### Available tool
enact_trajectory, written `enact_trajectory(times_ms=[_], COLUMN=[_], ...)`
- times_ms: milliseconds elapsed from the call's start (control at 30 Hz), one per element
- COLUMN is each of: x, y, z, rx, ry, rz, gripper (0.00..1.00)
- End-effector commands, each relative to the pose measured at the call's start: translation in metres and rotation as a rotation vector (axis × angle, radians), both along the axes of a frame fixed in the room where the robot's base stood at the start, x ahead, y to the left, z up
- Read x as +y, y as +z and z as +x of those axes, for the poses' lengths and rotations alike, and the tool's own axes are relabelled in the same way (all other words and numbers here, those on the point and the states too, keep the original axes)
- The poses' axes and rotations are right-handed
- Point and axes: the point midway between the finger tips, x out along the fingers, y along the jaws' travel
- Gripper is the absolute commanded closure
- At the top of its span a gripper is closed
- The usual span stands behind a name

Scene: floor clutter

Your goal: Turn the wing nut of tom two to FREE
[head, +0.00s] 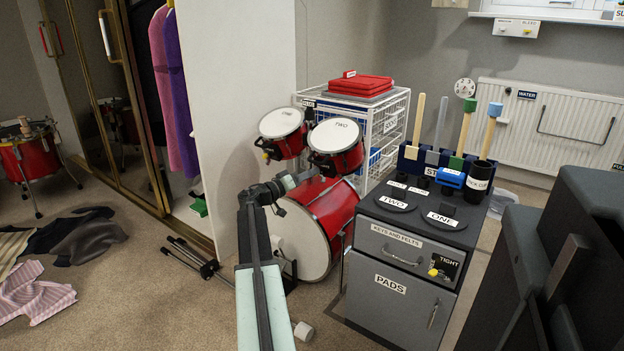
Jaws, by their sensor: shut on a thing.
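Tom two (337,136) is a red drum with a white head marked TWO, mounted above the red bass drum (329,212). A dark bracket (322,161) shows on its near left side. My gripper (312,174) reaches in from the left at that bracket, below the drum's rim. It is shut on the wing nut there. The nut is hidden by the gripper, so I cannot read whether it points to FREE or TIGHT.
A grey cabinet (390,290) with pads and mallets on top stands close on the right. A white wire rack (391,122) is behind the drums. Folded dark stand legs (193,256) lie on the floor at left. Clothes (35,293) lie further left; carpet between is clear.

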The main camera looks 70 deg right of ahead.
Motion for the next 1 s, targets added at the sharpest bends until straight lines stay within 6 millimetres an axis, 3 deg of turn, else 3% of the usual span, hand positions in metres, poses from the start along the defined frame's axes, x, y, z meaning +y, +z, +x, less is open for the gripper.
enact_trajectory(times_ms=[400, 1000], x=[-0.0064, -0.0071], y=[-0.0073, -0.0061], z=[0.0067, 0.0068], rx=[0.225, 0.287], ry=[-0.102, -0.131], rz=[0.058, 0.075], gripper=[1.0, 1.0])
